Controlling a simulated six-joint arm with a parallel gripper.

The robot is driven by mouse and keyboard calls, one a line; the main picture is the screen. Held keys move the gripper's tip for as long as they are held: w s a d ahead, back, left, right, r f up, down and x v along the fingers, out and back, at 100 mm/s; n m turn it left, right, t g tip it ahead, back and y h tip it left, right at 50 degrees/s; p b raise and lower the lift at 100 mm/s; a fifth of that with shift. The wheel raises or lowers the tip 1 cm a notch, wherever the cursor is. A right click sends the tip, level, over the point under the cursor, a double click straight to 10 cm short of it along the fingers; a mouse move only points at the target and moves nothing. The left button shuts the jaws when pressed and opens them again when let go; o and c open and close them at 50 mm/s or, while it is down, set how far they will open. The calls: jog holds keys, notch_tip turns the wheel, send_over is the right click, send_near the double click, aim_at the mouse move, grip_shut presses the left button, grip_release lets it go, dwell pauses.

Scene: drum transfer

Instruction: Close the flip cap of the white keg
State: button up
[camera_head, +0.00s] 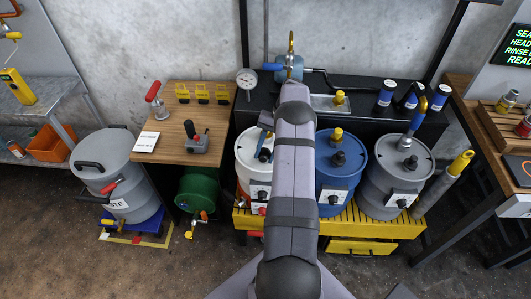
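The white keg (247,155) stands upright on the yellow slatted pallet, left of the blue drum. My own arm link (295,165) rises through the middle of the picture and covers the keg's right side. Small dark, white and blue parts (265,145) show at the keg's top, beside my arm. They are too small and too much covered to tell the flip cap's position. My gripper does not show clearly; my arm hides whatever lies behind it.
A blue drum (334,178) and a grey drum (388,182) stand to the right on the yellow pallet (375,229). A wooden table (180,128) with tools is at left. A black bench (365,100) with bottles lies behind the drums. A grey waste drum (128,160) stands far left.

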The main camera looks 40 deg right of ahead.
jog(key=shift+o, duration=0.2)
jog(key=b+v, duration=0.2)
jog(key=v, duration=0.3)
jog(key=shift+d+r, duration=0.15)
jog(key=shift+r, duration=0.05)
jog(key=shift+v, duration=0.95)
